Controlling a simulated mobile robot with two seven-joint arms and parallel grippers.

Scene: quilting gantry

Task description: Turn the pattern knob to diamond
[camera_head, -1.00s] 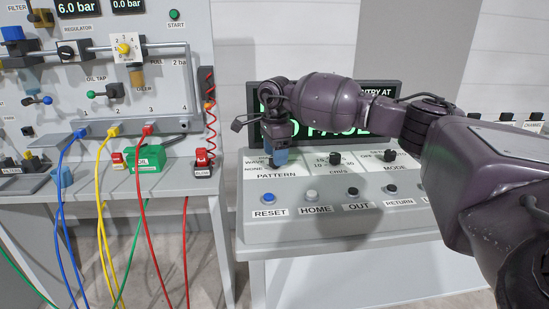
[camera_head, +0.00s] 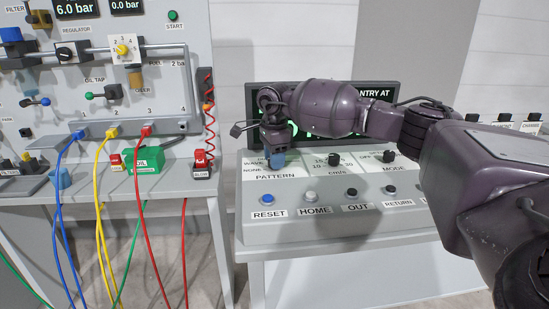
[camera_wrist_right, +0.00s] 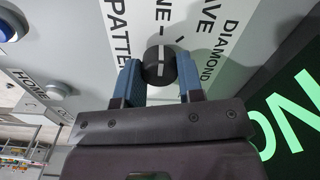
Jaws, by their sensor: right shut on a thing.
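The pattern knob (camera_wrist_right: 160,66) is a small dark round knob with a white line. I cannot tell which end of the line is the pointer. My right gripper (camera_wrist_right: 159,72) has its two blue fingers on either side of the knob, shut on it. In the head view my right gripper (camera_head: 277,157) reaches down over the PATTERN dial and hides the knob. My left gripper is not in view.
The grey console (camera_head: 330,215) has a blue RESET button (camera_head: 268,200) and several other buttons in front, with a speed knob (camera_head: 333,159) and MODE knob (camera_head: 390,155) to the right. A display (camera_head: 390,90) stands behind my arm. A pneumatic bench with hoses is at left.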

